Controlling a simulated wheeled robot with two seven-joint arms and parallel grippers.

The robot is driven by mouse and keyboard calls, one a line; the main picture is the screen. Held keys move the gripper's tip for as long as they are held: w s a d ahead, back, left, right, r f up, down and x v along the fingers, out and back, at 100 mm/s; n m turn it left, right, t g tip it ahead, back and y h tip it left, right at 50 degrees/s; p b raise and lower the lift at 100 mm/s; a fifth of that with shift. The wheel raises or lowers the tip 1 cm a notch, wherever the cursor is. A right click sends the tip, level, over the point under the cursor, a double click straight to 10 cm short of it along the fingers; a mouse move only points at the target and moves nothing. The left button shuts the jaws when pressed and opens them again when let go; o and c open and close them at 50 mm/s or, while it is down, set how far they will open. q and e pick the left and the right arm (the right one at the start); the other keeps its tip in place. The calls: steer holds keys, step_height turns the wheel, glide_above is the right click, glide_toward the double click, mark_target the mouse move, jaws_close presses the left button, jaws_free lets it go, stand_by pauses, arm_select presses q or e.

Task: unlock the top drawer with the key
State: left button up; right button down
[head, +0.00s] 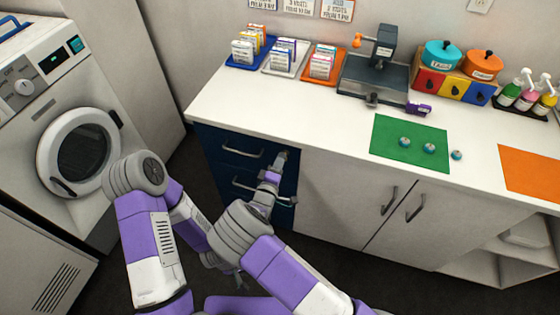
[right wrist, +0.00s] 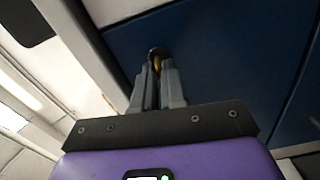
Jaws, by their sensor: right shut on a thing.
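The blue drawer unit (head: 222,160) stands under the left end of the white counter. Its top drawer has a bar handle (head: 243,152) and looks closed. My right gripper (head: 281,158) is at the top drawer's right side. In the right wrist view its fingers (right wrist: 156,72) are shut on a small brass key (right wrist: 157,63), mostly hidden between the fingertips. The key meets a dark round lock (right wrist: 157,51) on the blue front; how deep it sits, or whether it is turned, I cannot tell. My left gripper (head: 232,268) hangs low, partly hidden behind my right arm.
A second drawer handle (head: 250,186) sits below. White cabinet doors (head: 345,195) lie to the right, and a washing machine (head: 60,95) stands left. The counter (head: 240,105) holds trays of small boxes, a grey machine (head: 375,75) and a green mat (head: 410,158) with small balls.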

steer(key=shift+n, duration=0.7)
steer(key=c, duration=1.2)
jaws_free()
steer(key=shift+s+f, duration=0.1)
